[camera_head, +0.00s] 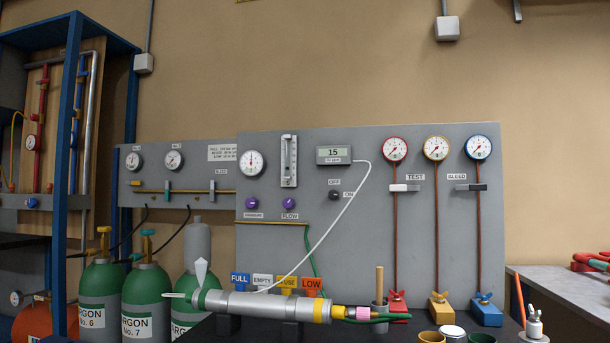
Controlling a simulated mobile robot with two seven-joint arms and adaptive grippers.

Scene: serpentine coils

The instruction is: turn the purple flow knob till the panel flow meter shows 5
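The purple flow knob (289,203) is on the grey panel (380,270), above a label that seems to read FLOW. A second purple knob (252,203) is just left of it, with a label that seems to read PRESSURE. The panel flow meter (289,160) is an upright clear tube in a pale frame straight above the flow knob. Its scale and float are too small to read. Neither of my grippers is in view, and nothing touches either purple knob.
A silver cylinder tool (265,305) lies across the panel's lower front. A white cable (330,222) hangs from the digital display (333,155), which seems to read 15. Green argon bottles (147,285) stand left; small cups (432,337) stand front right. Space before the knobs looks clear.

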